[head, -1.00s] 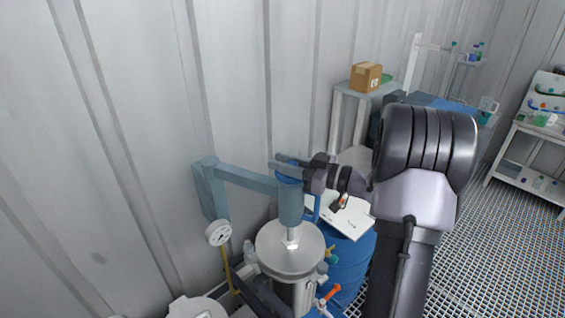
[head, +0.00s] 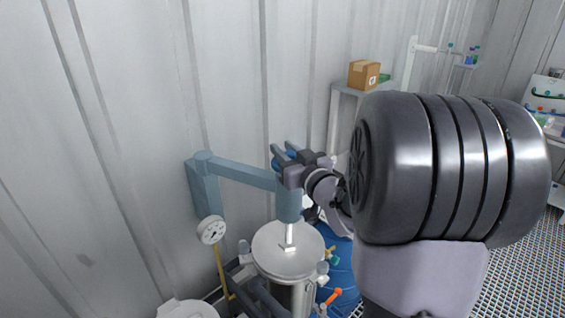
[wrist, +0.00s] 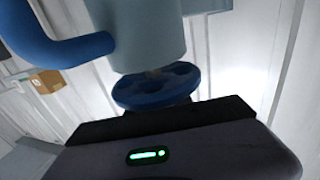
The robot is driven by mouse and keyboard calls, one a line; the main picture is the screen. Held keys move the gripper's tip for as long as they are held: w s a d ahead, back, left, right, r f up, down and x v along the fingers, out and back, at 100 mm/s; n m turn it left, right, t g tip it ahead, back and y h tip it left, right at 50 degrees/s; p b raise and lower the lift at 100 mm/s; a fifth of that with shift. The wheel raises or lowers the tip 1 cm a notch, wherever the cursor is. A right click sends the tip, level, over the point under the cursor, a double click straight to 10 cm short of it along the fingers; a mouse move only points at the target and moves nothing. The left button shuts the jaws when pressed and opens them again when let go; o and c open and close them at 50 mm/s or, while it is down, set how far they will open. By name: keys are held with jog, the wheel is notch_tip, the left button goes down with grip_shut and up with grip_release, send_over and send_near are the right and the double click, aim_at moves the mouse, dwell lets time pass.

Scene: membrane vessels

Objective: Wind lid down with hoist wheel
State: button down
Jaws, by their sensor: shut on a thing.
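The blue hoist wheel (head: 284,163) sits on top of the blue-grey hoist column at the end of a bracket arm (head: 240,175). In the wrist view the wheel (wrist: 156,88) is seen close up, against the column. My gripper (head: 281,152) is shut on the wheel, partly covering it in the head view. The round metal lid (head: 270,252) hangs from the rod below the column, over the steel vessel (head: 296,297). I cannot tell whether the lid touches the vessel rim.
A pressure gauge (head: 212,230) stands left of the vessel. A cardboard box (head: 364,74) sits on a shelf behind. The ribbed wall is close behind the hoist.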

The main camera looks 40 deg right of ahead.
jog(key=shift+d+f+m+h+b, duration=0.15)
jog(key=shift+m+h+b, duration=0.45)
jog(key=shift+h+b, duration=0.3)
jog(key=shift+h, duration=0.3)
jog(key=c, duration=1.2)
grip_release()
jog(key=shift+o, duration=0.2)
jog(key=shift+b, duration=0.3)
